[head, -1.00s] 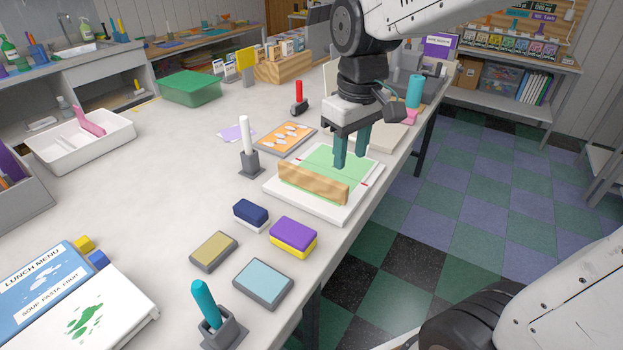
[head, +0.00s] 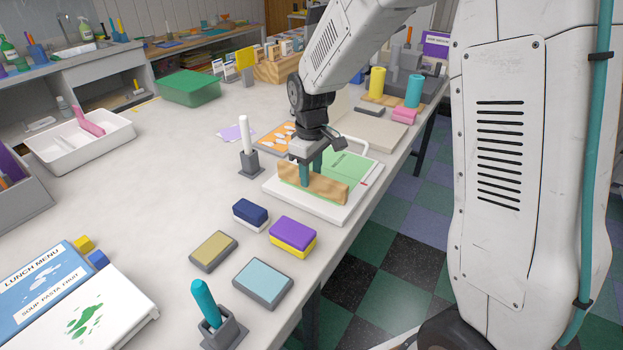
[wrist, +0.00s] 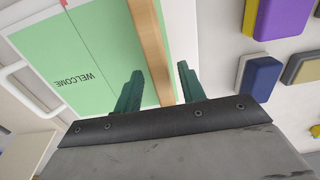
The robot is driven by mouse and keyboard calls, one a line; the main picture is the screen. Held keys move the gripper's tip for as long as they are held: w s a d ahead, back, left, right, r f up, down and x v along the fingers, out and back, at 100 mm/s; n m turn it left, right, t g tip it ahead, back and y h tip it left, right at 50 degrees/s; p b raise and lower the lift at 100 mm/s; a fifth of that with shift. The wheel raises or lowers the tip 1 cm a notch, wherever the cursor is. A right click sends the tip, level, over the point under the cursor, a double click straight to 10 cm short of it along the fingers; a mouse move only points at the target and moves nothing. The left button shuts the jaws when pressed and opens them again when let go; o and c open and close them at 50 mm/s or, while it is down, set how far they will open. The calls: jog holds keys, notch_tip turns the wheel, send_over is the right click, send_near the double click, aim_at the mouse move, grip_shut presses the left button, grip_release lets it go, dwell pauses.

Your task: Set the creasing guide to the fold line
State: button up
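The creasing guide (head: 328,189), a wooden bar, stands along the near-left side of a white board (head: 330,214). A green sheet (head: 349,168) lies on the board. In the wrist view the sheet (wrist: 45,50) reads "WELCOME" and carries a thin dark fold line (wrist: 91,47); the guide (wrist: 148,40) is apart from that line, to its right. Red marks (head: 366,183) show at the board's edge. My gripper (head: 311,177) is open, low over the board, one finger on each side of the guide. Gaps show beside the guide in the wrist view (wrist: 160,70).
Navy (head: 250,211) and purple (head: 293,232) blocks sit close in front of the board. The table's edge runs close on the right. The table's left middle is clear.

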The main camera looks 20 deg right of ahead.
jog(key=shift+f, duration=1.3)
grip_shut()
jog(key=w+d, duration=0.1)
jog(key=d, duration=0.1)
jog(key=w+d, duration=0.3)
jog(key=shift+w+d, duration=0.1)
jog(key=shift+d, duration=0.25)
grip_release()
jog(key=shift+r, duration=0.1)
